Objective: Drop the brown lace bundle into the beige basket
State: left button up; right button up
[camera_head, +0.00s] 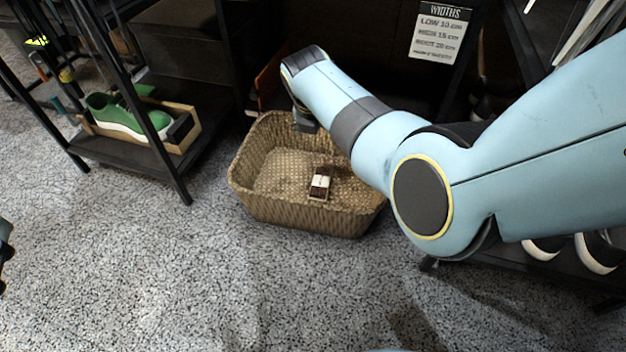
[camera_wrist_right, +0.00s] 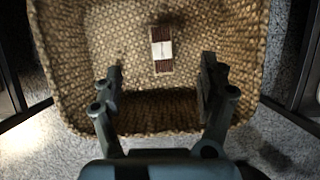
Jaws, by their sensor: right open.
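The brown lace bundle (camera_head: 320,184) with a white band lies inside the beige basket (camera_head: 290,213), on its woven floor. In the right wrist view the bundle (camera_wrist_right: 162,50) lies on the basket floor, beyond my fingertips and apart from them. The basket (camera_wrist_right: 62,60) surrounds it there. My right gripper (camera_wrist_right: 160,78) is open and empty, with its fingers spread over the basket. In the head view my right arm reaches over the basket's right side and hides part of its rim; the fingers are mostly hidden there.
A black shelf at left holds a green sneaker (camera_head: 128,116) in a wooden tray (camera_head: 190,140). A widths sign (camera_head: 438,32) hangs behind. Dark shoes with white soles (camera_head: 598,252) sit on a low rack at right. The speckled floor in front of the basket is clear.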

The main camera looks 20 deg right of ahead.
notch_tip(320, 180, up, 8)
jog(key=shift+r, duration=0.25)
dwell(0.4)
